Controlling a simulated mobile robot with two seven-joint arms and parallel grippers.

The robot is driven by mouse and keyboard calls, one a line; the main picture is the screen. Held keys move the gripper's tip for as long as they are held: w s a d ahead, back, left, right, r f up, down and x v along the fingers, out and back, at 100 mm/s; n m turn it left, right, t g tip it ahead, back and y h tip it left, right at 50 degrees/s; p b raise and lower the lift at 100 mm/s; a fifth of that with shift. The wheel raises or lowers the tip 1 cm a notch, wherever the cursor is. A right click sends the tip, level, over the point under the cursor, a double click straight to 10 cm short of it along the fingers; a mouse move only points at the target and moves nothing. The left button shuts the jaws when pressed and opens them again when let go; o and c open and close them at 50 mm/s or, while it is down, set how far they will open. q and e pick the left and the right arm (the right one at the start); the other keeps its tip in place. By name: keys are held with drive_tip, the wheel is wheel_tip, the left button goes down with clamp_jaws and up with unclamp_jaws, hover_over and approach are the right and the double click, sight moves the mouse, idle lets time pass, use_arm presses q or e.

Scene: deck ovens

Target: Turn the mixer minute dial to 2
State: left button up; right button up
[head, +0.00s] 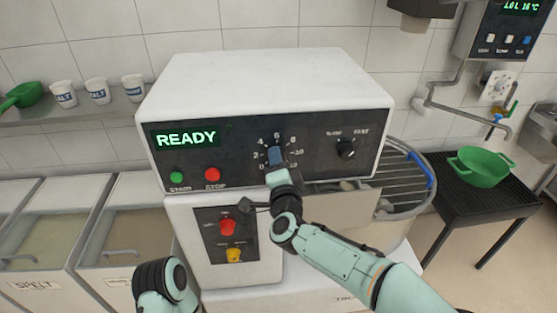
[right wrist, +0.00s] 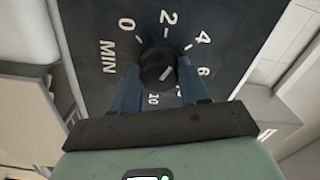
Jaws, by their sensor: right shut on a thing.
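The mixer (head: 265,75) is a white housing with a dark front panel, and its display reads READY. The minute dial (right wrist: 158,68) is a small black knob marked MIN, with numbers around it. Its white pointer line slants toward the 4 in the right wrist view. My right gripper (head: 276,153) reaches up to the panel; in the right wrist view its blue fingers (right wrist: 159,75) are shut on the dial, one on each side. In the head view the gripper hides most of the dial. Part of my left arm shows at the bottom, but its gripper does not.
Left of the dial are a green start button (head: 176,177) and a red stop button (head: 212,174). A speed knob (head: 346,148) is to the right. Red (head: 227,227) and yellow (head: 234,255) knobs sit below. A green colander (head: 481,167) stands on a black table at right.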

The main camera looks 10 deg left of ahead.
drive_tip(key=n+p, duration=0.1)
drive_tip(key=n, duration=0.3)
drive_tip(key=shift+n, duration=0.3)
idle(0.3)
drive_tip(key=o, duration=1.1)
drive_tip(key=shift+c, duration=0.2)
drive_tip(key=shift+s, duration=0.1)
drive_tip(key=b+v, duration=0.2)
drive_tip(key=v, duration=1.1)
drive_tip(key=shift+b, duration=0.35)
